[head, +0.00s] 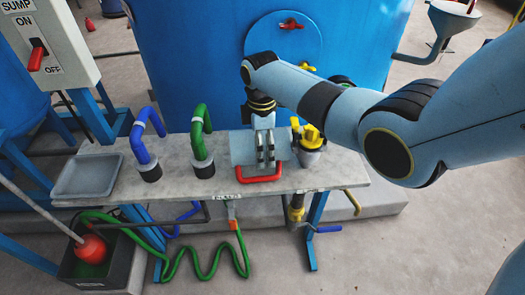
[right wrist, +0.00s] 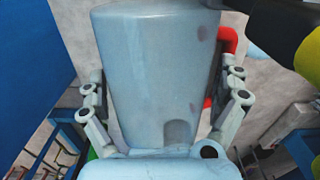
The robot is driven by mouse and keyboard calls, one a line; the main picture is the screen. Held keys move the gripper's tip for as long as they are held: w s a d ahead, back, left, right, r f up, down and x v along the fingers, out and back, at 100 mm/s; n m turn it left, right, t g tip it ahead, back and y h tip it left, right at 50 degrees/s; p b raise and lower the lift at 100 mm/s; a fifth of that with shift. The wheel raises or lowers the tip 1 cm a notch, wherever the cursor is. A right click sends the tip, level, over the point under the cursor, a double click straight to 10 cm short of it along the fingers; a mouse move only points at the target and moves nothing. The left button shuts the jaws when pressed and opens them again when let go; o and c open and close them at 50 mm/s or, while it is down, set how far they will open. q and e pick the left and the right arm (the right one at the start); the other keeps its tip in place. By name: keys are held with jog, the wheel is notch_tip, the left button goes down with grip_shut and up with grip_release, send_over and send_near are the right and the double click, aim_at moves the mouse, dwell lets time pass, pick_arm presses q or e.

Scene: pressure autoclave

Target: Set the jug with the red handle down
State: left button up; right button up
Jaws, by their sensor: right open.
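The jug (head: 241,150) is pale blue-grey with a red handle (head: 262,179) facing the front of the bench. It appears to rest on the bench top, though its base is hidden. My right gripper (head: 266,158) comes down over it and covers its middle. In the right wrist view the jug (right wrist: 155,70) fills the space between the open fingers, with one finger on each side. I cannot tell whether they touch it. The red handle shows behind the right finger there. My left gripper is not in view.
On the grey bench (head: 108,206) stand a grey tray (head: 86,177), a blue bent hose (head: 143,143), a green bent hose (head: 202,137) and a yellow-topped fitting (head: 309,143) close right of the jug. A large blue tank (head: 200,60) stands behind. The bench's right end is clear.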

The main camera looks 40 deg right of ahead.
jog(key=shift+f, duration=0.15)
jog(key=shift+c, duration=0.4)
jog(key=c, duration=1.1)
jog(key=shift+o, duration=0.2)
